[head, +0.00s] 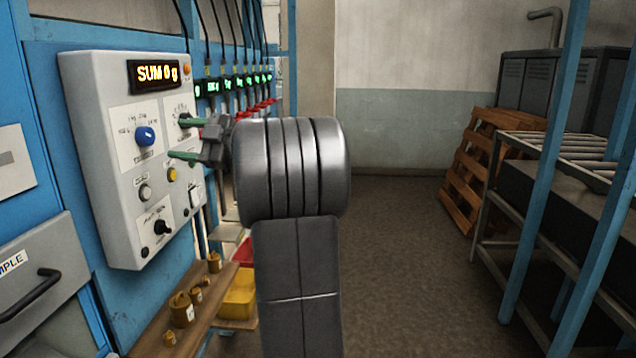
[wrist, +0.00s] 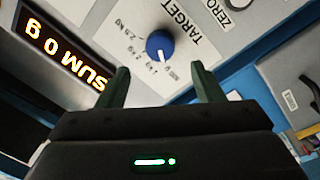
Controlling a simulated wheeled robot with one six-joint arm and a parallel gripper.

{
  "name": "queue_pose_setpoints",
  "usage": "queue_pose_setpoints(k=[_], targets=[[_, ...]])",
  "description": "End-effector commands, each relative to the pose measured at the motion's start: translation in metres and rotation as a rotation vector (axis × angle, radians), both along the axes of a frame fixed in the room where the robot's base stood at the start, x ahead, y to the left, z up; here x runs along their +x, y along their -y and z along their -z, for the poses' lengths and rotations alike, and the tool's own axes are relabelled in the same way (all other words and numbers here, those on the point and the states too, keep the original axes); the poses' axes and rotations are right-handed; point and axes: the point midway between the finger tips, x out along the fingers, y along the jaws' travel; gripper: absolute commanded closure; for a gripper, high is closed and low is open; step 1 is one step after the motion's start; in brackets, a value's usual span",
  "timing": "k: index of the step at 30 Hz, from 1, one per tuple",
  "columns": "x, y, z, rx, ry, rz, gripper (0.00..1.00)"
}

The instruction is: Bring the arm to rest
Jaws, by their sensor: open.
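My gripper (head: 178,139) is in front of the grey control panel (head: 92,165), to the right of its blue knob (head: 145,136) in the head view. Its two green fingers are apart with nothing between them. In the wrist view my gripper (wrist: 160,88) shows its fingers spread below the blue knob (wrist: 160,45), which sits under the word TARGET. I cannot tell whether a fingertip touches the panel. The panel display (head: 158,75) reads SUM 0 g. My arm hides part of the row behind it.
Brass weights (head: 182,309) stand on a wooden shelf (head: 160,340) below the panel, near a yellow bin (head: 238,296). A drawer (head: 40,285) is at the left. A wooden pallet (head: 468,165) and a rack (head: 545,170) stand at the right. The floor between is clear.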

Motion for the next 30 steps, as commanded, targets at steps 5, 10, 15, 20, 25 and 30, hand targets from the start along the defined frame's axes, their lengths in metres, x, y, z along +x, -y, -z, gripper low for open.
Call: queue_pose_setpoints(k=[5,10,15,20,25,30], targets=[[-0.004,0.036,0.004,0.000,-0.001,0.004,0.39],[-0.008,0.065,0.005,-0.001,0.001,0.004,0.39],[-0.007,0.045,0.001,-0.001,-0.002,-0.005,0.39],[-0.003,0.016,-0.001,0.000,-0.003,-0.004,0.39],[0.002,-0.018,-0.003,-0.001,-0.002,-0.004,0.39],[0.006,-0.052,-0.005,0.000,-0.003,-0.003,0.39]])
